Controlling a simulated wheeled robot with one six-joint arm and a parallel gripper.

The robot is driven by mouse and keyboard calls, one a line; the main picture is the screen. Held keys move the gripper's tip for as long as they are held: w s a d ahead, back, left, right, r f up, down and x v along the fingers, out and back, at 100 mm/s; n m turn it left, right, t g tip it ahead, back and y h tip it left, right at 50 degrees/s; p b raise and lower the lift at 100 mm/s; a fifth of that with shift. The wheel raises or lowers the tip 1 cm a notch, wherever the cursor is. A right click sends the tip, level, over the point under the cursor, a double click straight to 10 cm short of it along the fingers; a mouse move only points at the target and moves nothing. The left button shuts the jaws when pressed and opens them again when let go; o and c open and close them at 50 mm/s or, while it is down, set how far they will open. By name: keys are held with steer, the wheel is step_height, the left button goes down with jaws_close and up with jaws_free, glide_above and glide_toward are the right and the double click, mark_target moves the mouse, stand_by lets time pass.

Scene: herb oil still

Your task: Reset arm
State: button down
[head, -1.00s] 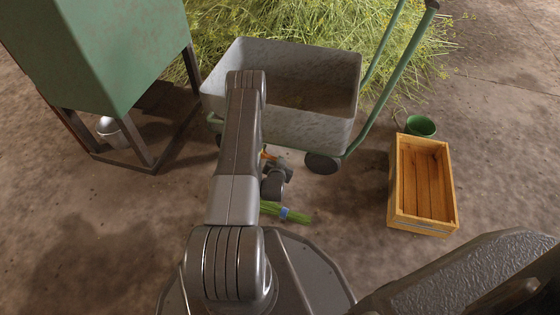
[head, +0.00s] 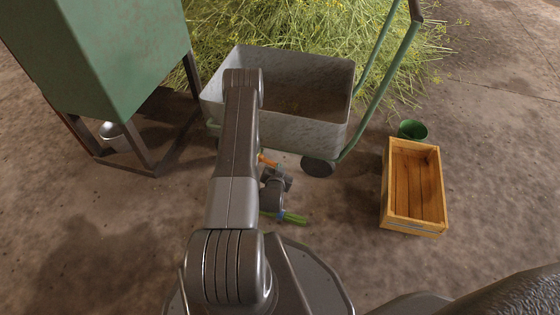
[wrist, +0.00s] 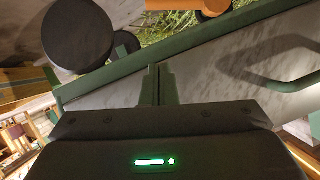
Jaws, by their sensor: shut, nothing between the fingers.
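In the wrist view my gripper (wrist: 162,84) is shut and empty, its two fingertips together in front of the cart's green frame. In the head view my arm (head: 236,150) reaches forward, with its wrist end low beside the cart; the fingertips cannot be made out there. A green bundle with a blue band (head: 292,218) lies on the floor by my wrist, partly hidden by it. A small orange thing (head: 267,160) shows just beyond the wrist; I cannot tell what it is.
A grey cart (head: 310,132) with green handles stands just ahead, with a heap of cut herbs (head: 300,28) behind it. A wooden crate (head: 414,228) and a green bucket (head: 413,129) are at right. A green cabinet on legs (head: 125,60) stands at left, a metal bucket (head: 112,133) beneath. Floor is clear at front left.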

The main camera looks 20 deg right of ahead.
steer(key=shift+v, duration=0.85)
steer(key=shift+w+f, duration=0.1)
